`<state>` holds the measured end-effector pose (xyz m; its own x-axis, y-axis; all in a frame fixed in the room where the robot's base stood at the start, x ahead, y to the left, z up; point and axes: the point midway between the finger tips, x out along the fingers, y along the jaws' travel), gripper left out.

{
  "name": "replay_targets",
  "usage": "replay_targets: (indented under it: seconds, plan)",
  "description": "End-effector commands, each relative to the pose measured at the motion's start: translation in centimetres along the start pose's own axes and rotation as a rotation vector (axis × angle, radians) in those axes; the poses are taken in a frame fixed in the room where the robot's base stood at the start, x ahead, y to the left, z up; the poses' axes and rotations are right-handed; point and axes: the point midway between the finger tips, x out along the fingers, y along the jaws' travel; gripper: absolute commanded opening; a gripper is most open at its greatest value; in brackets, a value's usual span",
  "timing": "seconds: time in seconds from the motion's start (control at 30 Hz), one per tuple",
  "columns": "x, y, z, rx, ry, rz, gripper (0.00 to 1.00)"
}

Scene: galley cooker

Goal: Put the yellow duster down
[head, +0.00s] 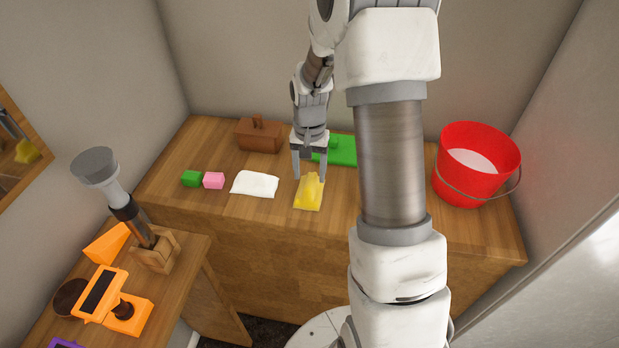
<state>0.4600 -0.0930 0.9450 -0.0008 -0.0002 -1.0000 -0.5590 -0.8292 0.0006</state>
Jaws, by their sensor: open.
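The yellow duster (308,194) lies on the wooden counter, near its front edge and about the middle of the picture. It looks slightly bunched at its far end. My gripper (309,178) points down at the far end of the duster, with its fingers apart, one on each side of the raised part. I cannot tell whether the fingertips touch the cloth. My arm hides part of the counter to the right.
A white cloth (254,184), a pink block (213,180) and a green block (191,178) lie left of the duster. A brown lidded box (259,136) and a green item (342,151) stand behind. A red bucket (462,186) is at right. An orange device (101,293) stands on the nearer left counter (190,290).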

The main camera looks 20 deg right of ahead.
Motion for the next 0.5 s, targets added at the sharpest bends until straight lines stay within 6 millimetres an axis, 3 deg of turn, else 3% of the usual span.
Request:
replay_targets:
  seconds: [0.2,0.5]
  plan:
    - [-5.1,-0.1,-0.1,-0.001,0.005,-0.002,0.63]
    - [-8.8,0.0,0.0,-0.001,0.002,-0.001,0.63]
